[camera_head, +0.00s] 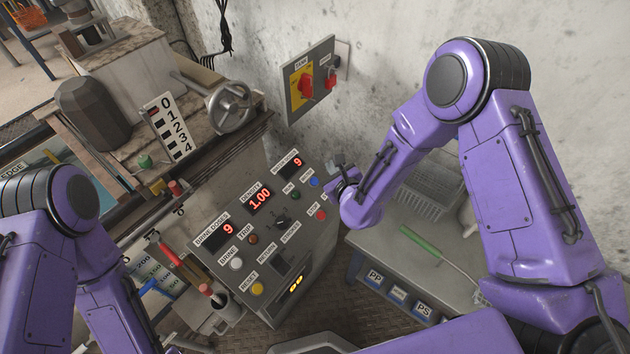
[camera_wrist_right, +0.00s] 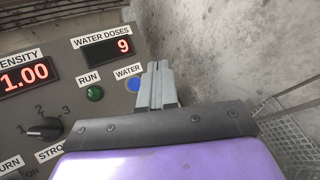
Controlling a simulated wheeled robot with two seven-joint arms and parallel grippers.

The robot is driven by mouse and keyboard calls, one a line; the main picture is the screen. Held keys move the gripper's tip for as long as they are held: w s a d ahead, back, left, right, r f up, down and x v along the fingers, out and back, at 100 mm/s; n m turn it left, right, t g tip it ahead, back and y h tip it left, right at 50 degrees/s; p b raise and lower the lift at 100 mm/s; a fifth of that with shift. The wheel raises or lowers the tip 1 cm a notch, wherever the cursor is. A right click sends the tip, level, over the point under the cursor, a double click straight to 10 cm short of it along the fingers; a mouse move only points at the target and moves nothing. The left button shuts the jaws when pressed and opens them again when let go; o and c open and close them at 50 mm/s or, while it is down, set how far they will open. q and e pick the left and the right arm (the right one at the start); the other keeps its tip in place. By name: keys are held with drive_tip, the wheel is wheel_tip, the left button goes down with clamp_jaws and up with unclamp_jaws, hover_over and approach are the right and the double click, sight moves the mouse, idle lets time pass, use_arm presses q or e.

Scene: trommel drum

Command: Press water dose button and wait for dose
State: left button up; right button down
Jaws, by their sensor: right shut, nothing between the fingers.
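The control panel (camera_head: 270,240) stands upper-face tilted toward me. Its blue water button (camera_head: 314,182) is near the upper right edge, under a water doses display (camera_head: 297,162) reading 9. In the right wrist view the blue button (camera_wrist_right: 133,84) sits below the WATER label, and the display (camera_wrist_right: 107,48) also reads 9. My right gripper (camera_head: 336,166) is beside the panel's right edge. In the wrist view its fingers (camera_wrist_right: 157,70) are shut and empty, just right of the button. I cannot tell their height over the panel. My left gripper is out of view.
The green run button (camera_head: 297,195), the red button (camera_head: 320,214) and a black selector knob (camera_head: 281,222) lie close by. A grey table (camera_head: 400,265) with a wire basket (camera_head: 430,190) stands right of the panel.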

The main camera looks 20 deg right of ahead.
sight(314, 182)
drive_tip(key=w+a+f+b, duration=0.1)
drive_tip(key=f+b, duration=0.1)
drive_tip(key=w+f+b, duration=0.1)
drive_tip(key=f+b, duration=0.1)
drive_tip(key=f, duration=0.1)
drive_tip(key=w+a+f+b, duration=0.1)
drive_tip(key=f+b, duration=0.2)
drive_tip(key=shift+w+a, duration=0.1)
drive_tip(key=shift+a, duration=0.2)
idle(1.8)
drive_tip(key=shift+w+a+f+b, duration=0.1)
drive_tip(key=shift+w+f+b, duration=0.05)
drive_tip(key=shift+f+b, duration=0.2)
drive_tip(key=shift+w+a+f+b, duration=0.1)
drive_tip(key=shift+w+f+b, duration=0.05)
drive_tip(key=shift+f+b, duration=0.25)
idle(0.6)
drive_tip(key=shift+r, duration=0.15)
drive_tip(key=shift+s+d+r+p, duration=0.25)
drive_tip(key=shift+s+r+p, duration=0.1)
drive_tip(key=shift+r+p, duration=0.35)
